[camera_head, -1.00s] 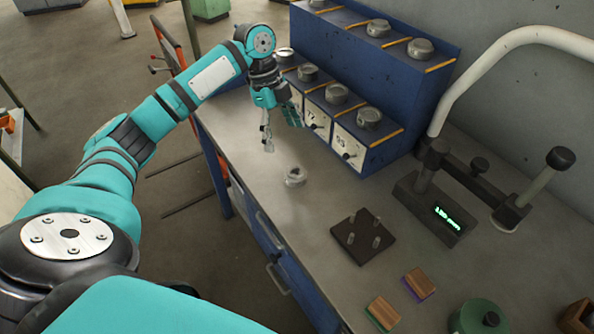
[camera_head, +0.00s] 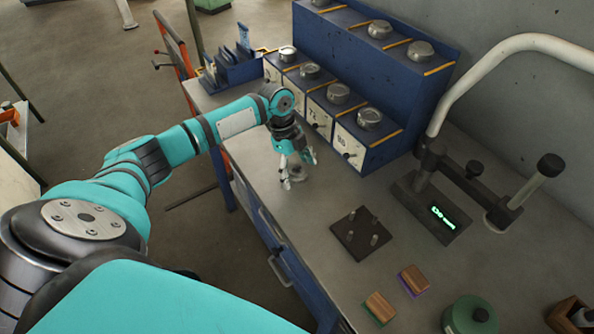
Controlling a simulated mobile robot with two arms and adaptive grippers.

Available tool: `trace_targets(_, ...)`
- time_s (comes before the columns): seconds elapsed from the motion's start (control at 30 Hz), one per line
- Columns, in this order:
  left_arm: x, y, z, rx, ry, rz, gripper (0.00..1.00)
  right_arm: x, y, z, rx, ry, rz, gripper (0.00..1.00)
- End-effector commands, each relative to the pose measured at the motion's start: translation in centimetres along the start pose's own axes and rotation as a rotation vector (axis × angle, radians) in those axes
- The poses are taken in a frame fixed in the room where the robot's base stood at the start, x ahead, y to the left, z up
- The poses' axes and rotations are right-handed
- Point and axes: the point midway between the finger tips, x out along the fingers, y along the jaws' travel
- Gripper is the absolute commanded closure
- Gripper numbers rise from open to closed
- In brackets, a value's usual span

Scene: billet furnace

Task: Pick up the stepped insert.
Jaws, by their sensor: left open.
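A small round grey metal piece, which looks like the stepped insert (camera_head: 298,174), lies on the grey bench top (camera_head: 262,205) in front of the blue rack. My left gripper (camera_head: 298,172) points down over it with its fingers spread, one on the near left side and one on the far right side. The gripper partly hides the piece. I cannot tell whether the fingers touch it. My right gripper is not in view.
The blue stepped rack (camera_head: 400,75) with several round metal pieces stands close behind the gripper.

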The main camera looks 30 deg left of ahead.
Motion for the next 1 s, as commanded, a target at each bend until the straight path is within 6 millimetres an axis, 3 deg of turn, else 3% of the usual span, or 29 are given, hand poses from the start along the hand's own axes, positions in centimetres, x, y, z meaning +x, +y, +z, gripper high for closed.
trace_targets(0.17, 0.03, 0.01, 0.01, 0.0, 0.0, 0.0, 0.16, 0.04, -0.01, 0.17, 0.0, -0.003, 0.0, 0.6)
trace_targets(0.8, -0.04, 0.0, 0.01, 0.0, 0.0, 0.001, 0.99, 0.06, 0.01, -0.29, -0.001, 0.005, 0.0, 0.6)
trace_targets(1.0, -0.19, -0.09, -0.05, 0.0, 0.002, -0.003, 1.0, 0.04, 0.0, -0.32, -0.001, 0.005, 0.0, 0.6)
